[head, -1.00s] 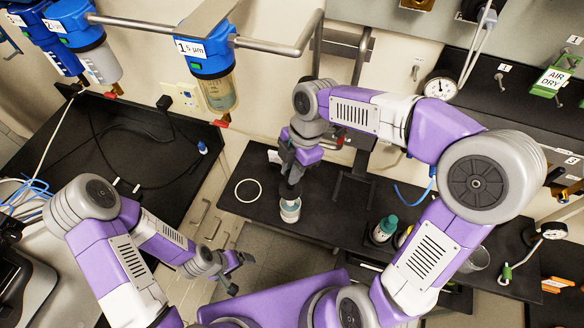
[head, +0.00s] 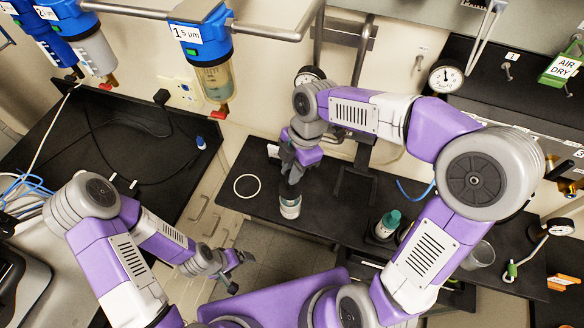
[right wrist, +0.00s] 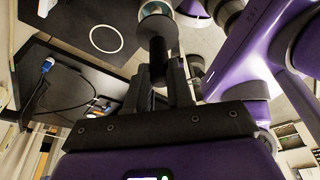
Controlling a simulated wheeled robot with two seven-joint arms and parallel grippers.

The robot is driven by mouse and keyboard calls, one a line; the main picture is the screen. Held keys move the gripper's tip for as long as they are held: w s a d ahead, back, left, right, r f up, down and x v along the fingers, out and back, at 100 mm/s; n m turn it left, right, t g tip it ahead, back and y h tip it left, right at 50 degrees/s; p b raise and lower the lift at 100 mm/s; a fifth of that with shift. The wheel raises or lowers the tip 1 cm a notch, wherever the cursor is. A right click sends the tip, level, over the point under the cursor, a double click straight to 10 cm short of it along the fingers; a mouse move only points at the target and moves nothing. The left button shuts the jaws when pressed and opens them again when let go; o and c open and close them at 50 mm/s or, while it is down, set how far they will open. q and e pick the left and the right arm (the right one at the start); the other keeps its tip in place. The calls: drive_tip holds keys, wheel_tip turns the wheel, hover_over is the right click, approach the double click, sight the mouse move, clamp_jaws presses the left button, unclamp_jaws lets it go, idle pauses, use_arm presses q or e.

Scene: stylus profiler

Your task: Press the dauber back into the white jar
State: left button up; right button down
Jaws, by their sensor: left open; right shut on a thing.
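The white jar (head: 290,209) stands on the black bench shelf, below my right gripper (head: 291,178). My right gripper is shut on the dauber (right wrist: 160,44), which shows as a dark cylinder pointing towards the jar. The jar's rim (right wrist: 154,7) is at the top edge of the right wrist view, partly covered by the dauber. I cannot tell whether the dauber's lower end is inside the jar or just above it. My left gripper (head: 240,272) is open and empty, low and to the left of the jar, away from it.
A white ring (head: 247,186) lies flat on the shelf left of the jar. A teal-capped bottle (head: 387,225) and a clear beaker (head: 480,257) stand to the right. Blue filter housings (head: 202,55) hang above.

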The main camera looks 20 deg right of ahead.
drive_tip(key=shift+f+b, duration=1.75)
drive_tip(key=shift+f, duration=0.75)
drive_tip(key=c, duration=0.9)
unclamp_jaws()
drive_tip(key=shift+c, duration=0.5)
wheel_tip(320, 180, up, 7)
drive_tip(key=p, duration=0.5)
drive_tip(key=shift+p, duration=0.35)
